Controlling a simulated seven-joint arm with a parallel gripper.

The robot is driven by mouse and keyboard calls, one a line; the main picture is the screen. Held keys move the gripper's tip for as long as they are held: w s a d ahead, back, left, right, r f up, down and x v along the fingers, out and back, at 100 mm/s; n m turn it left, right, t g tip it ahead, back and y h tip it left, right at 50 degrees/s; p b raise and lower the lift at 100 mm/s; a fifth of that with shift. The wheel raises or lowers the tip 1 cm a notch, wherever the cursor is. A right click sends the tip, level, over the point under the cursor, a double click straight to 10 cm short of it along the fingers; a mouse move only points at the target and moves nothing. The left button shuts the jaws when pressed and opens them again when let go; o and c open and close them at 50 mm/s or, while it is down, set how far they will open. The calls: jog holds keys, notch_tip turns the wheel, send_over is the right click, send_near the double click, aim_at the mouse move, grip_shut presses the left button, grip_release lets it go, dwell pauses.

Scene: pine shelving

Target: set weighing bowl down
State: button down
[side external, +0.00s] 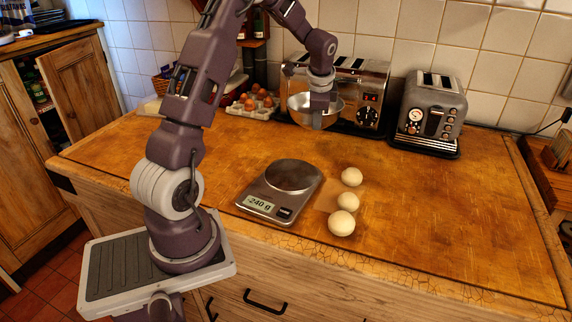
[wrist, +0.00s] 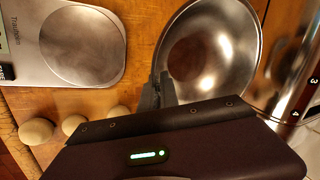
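The metal weighing bowl (side external: 298,103) is at the back of the counter, in front of the large toaster; it also shows in the wrist view (wrist: 225,45), upright and empty. My gripper (side external: 320,108) is at the bowl's near rim, and in the wrist view its fingers (wrist: 162,90) are closed with the rim between them. Whether the bowl's base touches the counter is hard to tell. The kitchen scale (side external: 258,204) lies at the front middle, its round plate (side external: 292,176) bare and its display reading -240 g. The scale also shows in the wrist view (wrist: 110,15).
Three pale dough balls (side external: 348,201) lie in a row right of the scale. A large chrome toaster (side external: 345,75) stands close behind the bowl. A grey toaster (side external: 432,105) is right, and egg cartons (side external: 252,110) are left. The counter's right side is clear.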

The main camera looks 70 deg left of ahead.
notch_tip(320, 180, down, 9)
dwell(0.3)
jog(key=c, duration=1.6)
grip_release()
jog(key=shift+f, duration=0.1)
jog(key=v, duration=1.2)
jog(key=s+d+r+n+t, duration=0.2)
jog(key=s+d+r, duration=0.4)
jog(key=d+r, duration=0.55)
jog(key=s+d+n+t+h, duration=0.1)
jog(key=s+d+n+h, duration=0.2)
jog(key=s+d, duration=1.2)
jog(key=s, duration=0.2)
jog(key=shift+s+d+f+t+h, duration=0.2)
jog(key=shift+s+d+t+h, duration=0.1)
jog(key=shift+s+d+t, duration=0.1)
